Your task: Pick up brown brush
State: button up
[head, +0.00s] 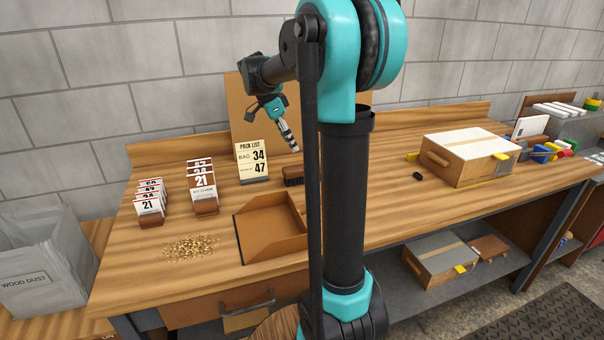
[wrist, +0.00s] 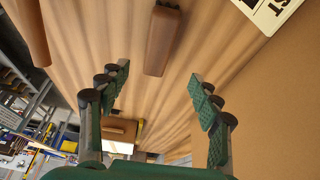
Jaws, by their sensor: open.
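The brown brush (head: 292,175), with dark bristles below its wooden back, rests on the bench between the pack list card and my arm. Part of it may be hidden behind my arm in the head view. In the wrist view the brush (wrist: 163,42) lies beyond the fingertips, roughly in line with the space between them. My gripper (head: 294,149) hangs above the bench near the brush, apart from it. In the wrist view my gripper (wrist: 160,76) has its two fingers spread, with nothing between them.
A pack list card (head: 252,161) stands left of the brush, and an open brown tray (head: 262,253) lies in front. An upright brown panel (head: 237,112) is behind. Number cards (head: 205,208) and wood dust (head: 191,248) lie left. A wooden box (head: 453,166) stands right.

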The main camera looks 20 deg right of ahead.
aim_at(302, 166)
jog(key=x, duration=1.2)
jog(key=shift+s+f, duration=0.1)
jog(key=shift+s, duration=0.1)
jog(key=shift+f, duration=0.25)
dwell(0.3)
jog(key=c, duration=1.4)
jog(key=shift+o, duration=0.2)
notch_tip(302, 166, up, 21)
jog(key=shift+f, duration=0.2)
